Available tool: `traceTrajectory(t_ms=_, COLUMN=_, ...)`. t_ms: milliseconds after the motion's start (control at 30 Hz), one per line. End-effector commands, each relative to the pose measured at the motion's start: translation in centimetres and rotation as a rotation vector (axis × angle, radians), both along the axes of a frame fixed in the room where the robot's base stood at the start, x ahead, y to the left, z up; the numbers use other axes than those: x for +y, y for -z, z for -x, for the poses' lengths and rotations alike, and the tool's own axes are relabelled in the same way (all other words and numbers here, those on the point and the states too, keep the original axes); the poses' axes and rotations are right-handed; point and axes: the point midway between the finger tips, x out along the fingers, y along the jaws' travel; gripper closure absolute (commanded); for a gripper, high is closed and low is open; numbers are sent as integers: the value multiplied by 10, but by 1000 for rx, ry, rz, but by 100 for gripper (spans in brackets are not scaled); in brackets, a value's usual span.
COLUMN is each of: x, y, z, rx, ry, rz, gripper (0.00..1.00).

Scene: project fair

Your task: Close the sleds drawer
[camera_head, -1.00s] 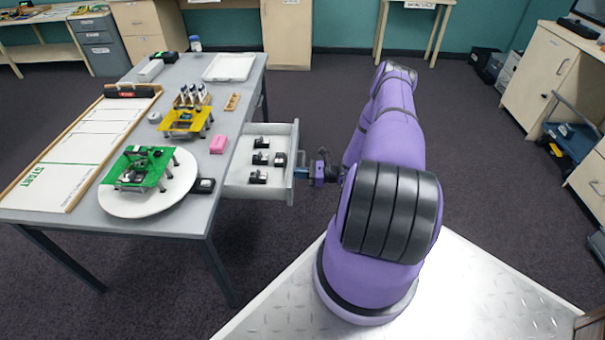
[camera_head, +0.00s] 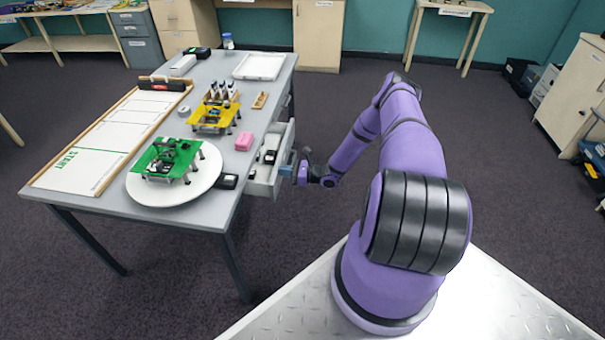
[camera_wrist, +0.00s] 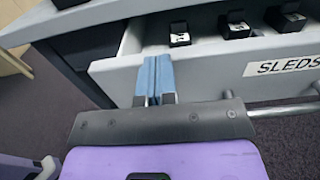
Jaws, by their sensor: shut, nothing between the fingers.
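The sleds drawer (camera_head: 276,181) is a light grey drawer under the right side of the grey table (camera_head: 226,178). It stands partly open, with dark small items inside. In the wrist view its front (camera_wrist: 210,78) bears a "SLEDS" label and a metal bar handle (camera_wrist: 290,108). My gripper (camera_head: 287,170) is at the drawer front. In the wrist view its blue fingers (camera_wrist: 155,78) are together and empty, at the drawer's front panel to the left of the label. I cannot tell whether the fingertips press on the panel.
A round white board (camera_head: 138,188) with a green sled-like stand (camera_head: 168,157), a yellow stand (camera_head: 214,116), a pink block (camera_head: 244,141) and a white tray (camera_head: 262,66) are on the table. The floor right of the drawer is clear.

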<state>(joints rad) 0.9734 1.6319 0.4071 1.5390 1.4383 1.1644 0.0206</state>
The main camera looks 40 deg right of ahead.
Motion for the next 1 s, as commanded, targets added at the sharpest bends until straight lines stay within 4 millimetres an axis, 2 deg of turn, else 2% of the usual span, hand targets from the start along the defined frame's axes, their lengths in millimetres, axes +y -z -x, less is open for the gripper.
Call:
traceTrajectory(t_ms=33, x=9, y=0, z=-9, rx=0, ry=-3, rz=0, gripper=100)
traceTrajectory(t_ms=200, x=30, y=0, z=-35, rx=0, ry=-2, rz=0, gripper=100)
traceTrajectory(t_ms=400, x=46, y=0, z=-53, rx=1, ry=-1, rz=1, gripper=100)
traceTrajectory(t_ms=600, x=51, y=0, z=-60, rx=0, ry=0, rz=0, gripper=100)
traceTrajectory(t_ms=1000, x=52, y=0, z=-61, rx=1, ry=0, rz=1, gripper=100)
